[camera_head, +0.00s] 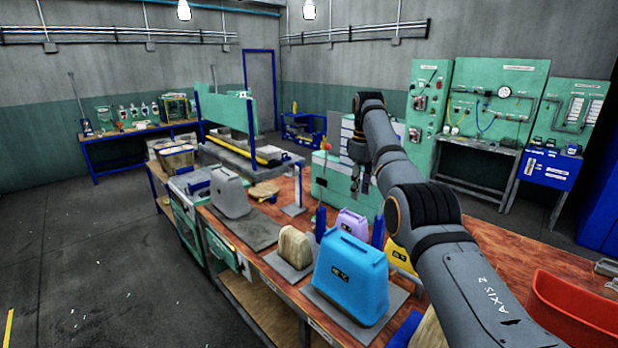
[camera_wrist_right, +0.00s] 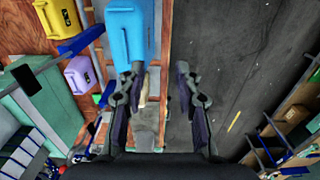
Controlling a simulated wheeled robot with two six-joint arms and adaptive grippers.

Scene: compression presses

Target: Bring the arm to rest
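My right arm reaches in from the lower right of the head view. Its right gripper (camera_head: 361,180) hangs in the air above the wooden bench (camera_head: 480,232), beyond the blue canister (camera_head: 350,275). In the right wrist view the two fingers of the right gripper (camera_wrist_right: 159,72) stand apart with nothing held between them. The bench edge and the dark floor (camera_wrist_right: 215,60) lie far below them. My left gripper is in neither view.
A red bin (camera_head: 575,310) is at the lower right. The floor at left is clear.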

